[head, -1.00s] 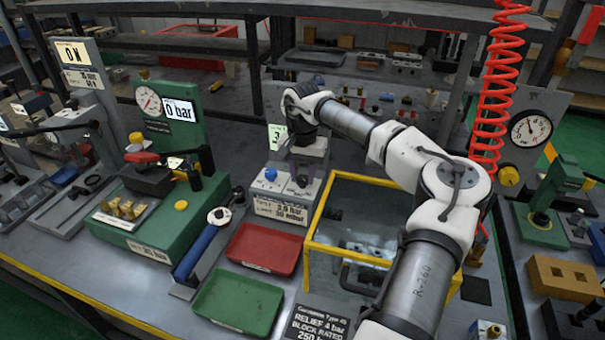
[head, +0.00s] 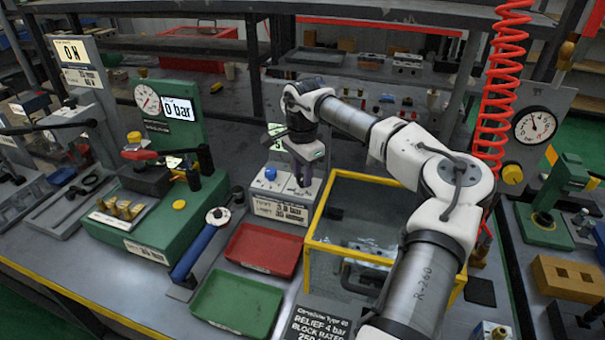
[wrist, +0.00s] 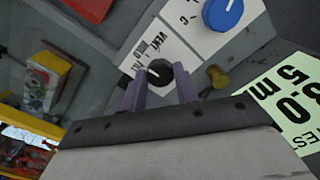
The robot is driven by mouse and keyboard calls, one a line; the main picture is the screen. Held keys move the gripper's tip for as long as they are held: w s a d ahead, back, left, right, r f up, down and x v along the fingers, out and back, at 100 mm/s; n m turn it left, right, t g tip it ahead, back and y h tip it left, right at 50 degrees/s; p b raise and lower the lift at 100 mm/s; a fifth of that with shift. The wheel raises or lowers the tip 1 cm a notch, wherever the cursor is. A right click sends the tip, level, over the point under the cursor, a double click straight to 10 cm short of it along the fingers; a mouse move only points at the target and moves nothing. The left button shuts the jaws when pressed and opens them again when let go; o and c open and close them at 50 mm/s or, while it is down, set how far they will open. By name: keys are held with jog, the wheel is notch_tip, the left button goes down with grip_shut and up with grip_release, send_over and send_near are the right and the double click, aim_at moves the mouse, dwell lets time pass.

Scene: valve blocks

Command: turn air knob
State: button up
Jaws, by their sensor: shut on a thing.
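A small black knob (wrist: 160,72) with a white pointer mark sits on a grey panel, beside a white label whose legible words look like VENT and HOLD. My gripper (wrist: 160,84) is shut on this knob, one purple finger on each side. In the head view my gripper (head: 304,174) points down at the right part of a grey box with a blue knob (head: 270,174). The black knob is hidden there behind my gripper. The blue knob also shows in the wrist view (wrist: 222,12), clear of the fingers.
A yellow-framed clear tank (head: 312,243) stands just right of the box. A red tray (head: 262,249) and a green tray (head: 237,303) lie in front. A brass fitting (wrist: 217,76) is close to my right finger. A red coiled hose (head: 493,110) hangs at the right.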

jog(key=shift+w+r+m, duration=0.1)
jog(key=shift+m, duration=0.2)
jog(key=o, duration=1)
notch_tip(320, 180, up, 14)
jog(key=shift+f+b, duration=0.15)
jog(key=shift+b, duration=0.95)
